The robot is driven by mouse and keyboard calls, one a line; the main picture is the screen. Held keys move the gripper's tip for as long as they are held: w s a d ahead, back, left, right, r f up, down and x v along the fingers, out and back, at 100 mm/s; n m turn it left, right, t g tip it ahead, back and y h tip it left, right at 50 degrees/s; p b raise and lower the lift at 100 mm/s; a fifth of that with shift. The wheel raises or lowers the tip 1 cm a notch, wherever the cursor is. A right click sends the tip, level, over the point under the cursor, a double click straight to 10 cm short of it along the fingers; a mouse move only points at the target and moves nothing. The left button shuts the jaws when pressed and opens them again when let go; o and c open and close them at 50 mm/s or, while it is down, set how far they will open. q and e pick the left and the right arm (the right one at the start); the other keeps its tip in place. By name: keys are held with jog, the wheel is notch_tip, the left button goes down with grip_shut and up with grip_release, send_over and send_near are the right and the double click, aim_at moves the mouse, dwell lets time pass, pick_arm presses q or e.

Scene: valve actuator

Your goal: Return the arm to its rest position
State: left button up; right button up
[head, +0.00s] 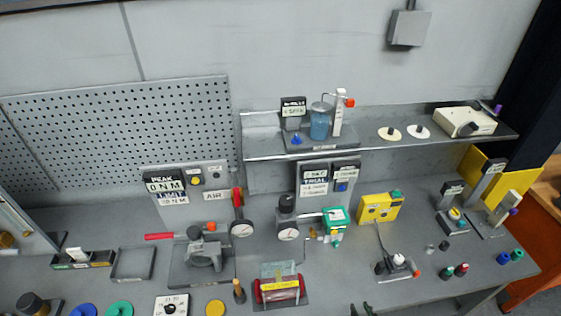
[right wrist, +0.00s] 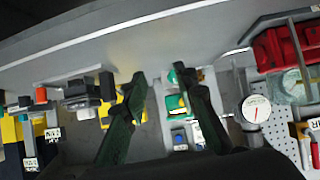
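My right gripper (head: 362,310) shows only as two dark fingertips at the bottom edge of the head view. In the right wrist view its two dark green fingers (right wrist: 159,75) stand wide apart with nothing held between them. The bench (head: 385,295) lies in front of the fingertips. The green and white actuator unit (head: 335,217) stands on the bench, beyond the fingertips and apart from them. My left gripper is in neither view.
A red-ended roller fixture (head: 280,288) is left of the fingertips, and a small stand with a white knob (head: 398,262) is to their right. Behind are a gauge (head: 288,233), a yellow box (head: 380,207) and a shelf (head: 370,147). Coloured knobs (head: 461,269) stand farther right.

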jog(key=s+d+r+g+h, duration=0.1)
jog(key=s+d+g, duration=0.15)
jog(key=s, duration=0.25)
jog(key=s+d+r+m+g, duration=0.1)
jog(key=s+d+g, duration=0.15)
jog(key=s, duration=0.35)
jog(key=s+d+r+g+h, duration=0.1)
jog(key=s+g, duration=0.2)
jog(key=s, duration=0.2)
notch_tip(320, 180, down, 37)
jog(key=s+a+g+b, duration=0.1)
jog(key=s+b, duration=0.1)
jog(key=b, duration=0.7)
pick_arm(q)
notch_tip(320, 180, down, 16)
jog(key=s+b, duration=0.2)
jog(key=b, duration=0.5)
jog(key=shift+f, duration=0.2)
pick_arm(e)
jog(key=s+f, duration=0.9)
jog(key=f, duration=0.4)
jog(key=s+f+n+g, duration=0.1)
jog(key=s+f, duration=0.9)
jog(key=f, duration=0.3)
jog(key=shift+s+y, duration=0.2)
jog(key=shift+y, duration=0.2)
jog(key=shift+f, duration=0.1)
